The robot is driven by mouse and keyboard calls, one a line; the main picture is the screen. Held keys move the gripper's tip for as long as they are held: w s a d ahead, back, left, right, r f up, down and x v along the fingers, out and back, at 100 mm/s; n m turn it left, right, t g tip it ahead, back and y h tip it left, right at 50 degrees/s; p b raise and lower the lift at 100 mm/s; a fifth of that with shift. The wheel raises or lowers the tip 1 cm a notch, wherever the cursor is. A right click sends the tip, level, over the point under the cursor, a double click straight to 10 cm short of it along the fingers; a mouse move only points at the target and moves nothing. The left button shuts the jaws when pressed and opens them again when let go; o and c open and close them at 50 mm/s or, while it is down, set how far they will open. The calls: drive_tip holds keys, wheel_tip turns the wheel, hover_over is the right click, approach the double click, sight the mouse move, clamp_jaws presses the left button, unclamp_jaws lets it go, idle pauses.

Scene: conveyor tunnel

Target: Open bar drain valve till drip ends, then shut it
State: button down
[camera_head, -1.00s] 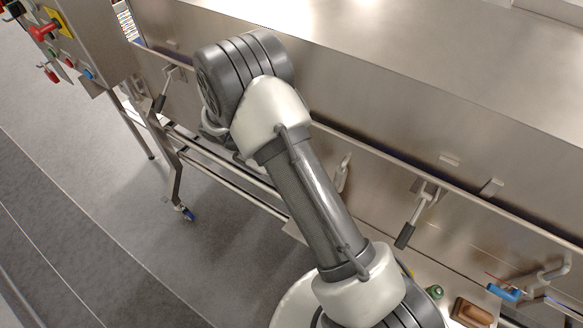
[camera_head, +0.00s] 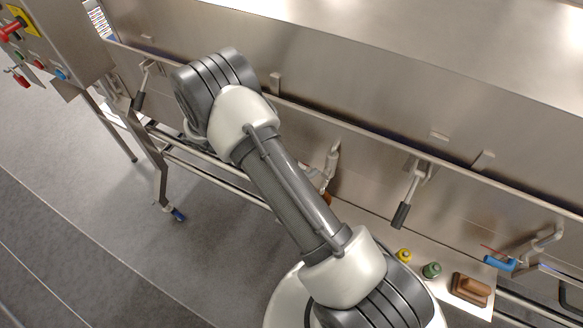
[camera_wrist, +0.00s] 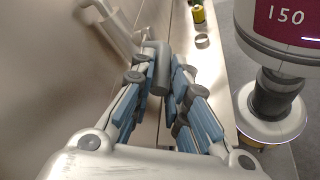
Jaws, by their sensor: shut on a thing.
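In the wrist view my gripper (camera_wrist: 168,85) is shut on a dark grey, rounded, bar-like grip (camera_wrist: 162,70). Which fitting this grip belongs to is not clear. A pale bent pipe or lever (camera_wrist: 118,28) rises beyond it, against the steel wall. In the head view my arm hides the gripper. A bent pipe (camera_head: 332,160) comes down the tunnel side just right of my arm, with a small brownish part (camera_head: 327,195) at its lower end. A blue valve handle (camera_head: 499,263) is on another bent pipe at the right. No drip is visible.
The steel tunnel (camera_head: 400,80) fills the back. Latch levers (camera_head: 403,212) with dark grips hang along it. A light shelf (camera_head: 380,240) carries a yellow jar (camera_head: 403,255), a green jar (camera_head: 432,270) and a brown brush (camera_head: 471,289). A control panel (camera_head: 45,45) is upper left; the left floor is clear.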

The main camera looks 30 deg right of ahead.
drive_tip(key=c, duration=1.6)
unclamp_jaws()
drive_tip(key=shift+o, duration=0.2)
drive_tip(key=v, duration=1.2)
